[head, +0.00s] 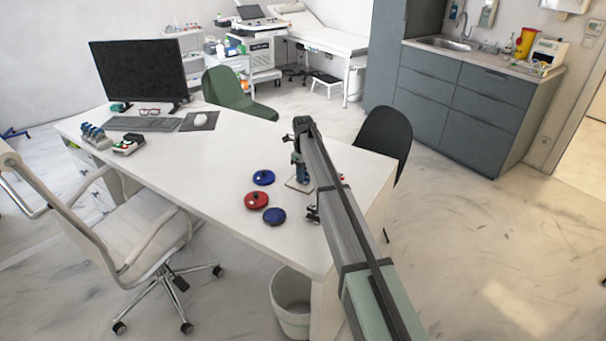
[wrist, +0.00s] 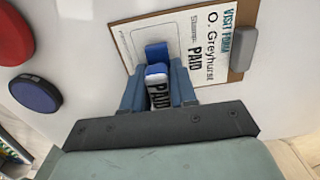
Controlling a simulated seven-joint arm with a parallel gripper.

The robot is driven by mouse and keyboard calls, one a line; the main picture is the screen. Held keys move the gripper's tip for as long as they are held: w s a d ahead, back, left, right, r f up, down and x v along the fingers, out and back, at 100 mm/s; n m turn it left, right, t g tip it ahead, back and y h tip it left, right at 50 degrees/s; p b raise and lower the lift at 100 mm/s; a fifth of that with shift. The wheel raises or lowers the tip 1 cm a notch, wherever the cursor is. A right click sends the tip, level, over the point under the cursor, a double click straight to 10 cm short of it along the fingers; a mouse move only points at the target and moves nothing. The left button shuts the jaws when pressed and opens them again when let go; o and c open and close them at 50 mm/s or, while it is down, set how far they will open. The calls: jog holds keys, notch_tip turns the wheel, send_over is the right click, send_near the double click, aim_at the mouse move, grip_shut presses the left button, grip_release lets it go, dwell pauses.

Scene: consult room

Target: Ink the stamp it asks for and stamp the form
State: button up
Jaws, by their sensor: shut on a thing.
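My gripper (wrist: 157,78) is shut on a blue-and-white stamp (wrist: 159,96) marked PAID. The gripper (head: 299,168) also shows over the clipboard (head: 293,185) in the head view. In the wrist view the stamp is over the boxed part of the visit form (wrist: 193,30), which reads O. Greyhurst and Stamp: PAID. I cannot tell whether the stamp touches the paper. A dark blue ink pad (head: 274,216) lies left of the clipboard and shows in the wrist view (wrist: 35,94). A red round pad (head: 256,201) and a blue disc with a pale knob (head: 263,177) lie beside it.
The clipboard has a grey clip (wrist: 242,48). A stamp rack (head: 94,136) and a dark tray with small items (head: 129,144) stand at the desk's left, near the keyboard (head: 144,124) and monitor (head: 138,72). The middle of the white desk (head: 205,165) is clear.

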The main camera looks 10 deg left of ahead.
jog(key=shift+r, duration=3.4)
